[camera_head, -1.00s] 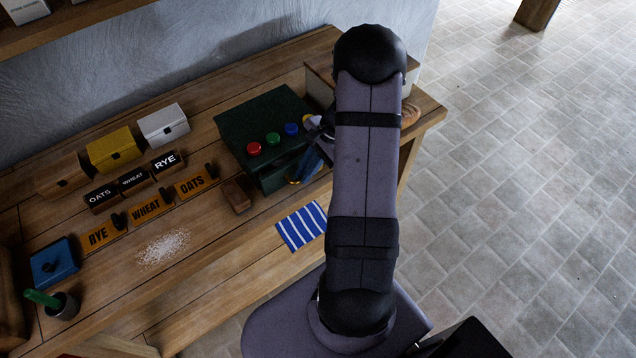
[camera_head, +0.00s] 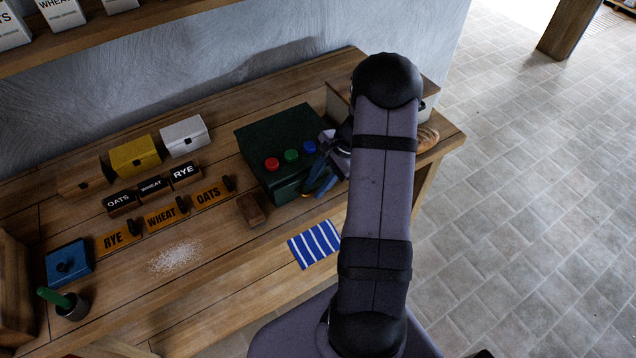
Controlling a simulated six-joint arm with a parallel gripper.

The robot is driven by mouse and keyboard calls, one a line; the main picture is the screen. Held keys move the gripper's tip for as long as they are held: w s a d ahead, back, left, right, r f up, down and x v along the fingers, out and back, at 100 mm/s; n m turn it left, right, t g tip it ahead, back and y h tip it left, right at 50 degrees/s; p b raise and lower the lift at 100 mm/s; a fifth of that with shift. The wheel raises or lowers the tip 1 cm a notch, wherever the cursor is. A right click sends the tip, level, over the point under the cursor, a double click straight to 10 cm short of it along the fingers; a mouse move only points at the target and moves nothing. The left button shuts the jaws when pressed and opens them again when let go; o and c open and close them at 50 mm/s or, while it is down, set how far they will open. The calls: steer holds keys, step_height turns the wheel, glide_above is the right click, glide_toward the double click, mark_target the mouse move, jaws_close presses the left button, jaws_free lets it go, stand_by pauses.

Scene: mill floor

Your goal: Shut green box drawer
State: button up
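The green box (camera_head: 268,133) stands on the wooden bench against the wall, left of my arm. Red, green and blue buttons (camera_head: 291,155) sit on its top. Its front face (camera_head: 285,190) is partly hidden behind my gripper. My gripper (camera_head: 313,190) is at the right part of the box's front, with its blue fingers pointing down and left. It looks close to or touching the front. Whether the drawer is open, and how far the fingers are apart, cannot be made out.
A brown block (camera_head: 252,209) lies just in front of the box. A blue striped cloth (camera_head: 315,244) lies at the bench's front edge. Label plates (camera_head: 163,214), small boxes (camera_head: 135,156) and spilled grain (camera_head: 175,256) lie to the left. A bread roll (camera_head: 428,137) is at the right end.

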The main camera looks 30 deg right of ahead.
steer(key=shift+d+r, duration=0.15)
steer(key=shift+r, duration=0.15)
steer(key=b+v, duration=0.2)
steer(key=v, duration=0.4)
steer(key=shift+r, duration=0.35)
steer(key=shift+s+d, duration=0.1)
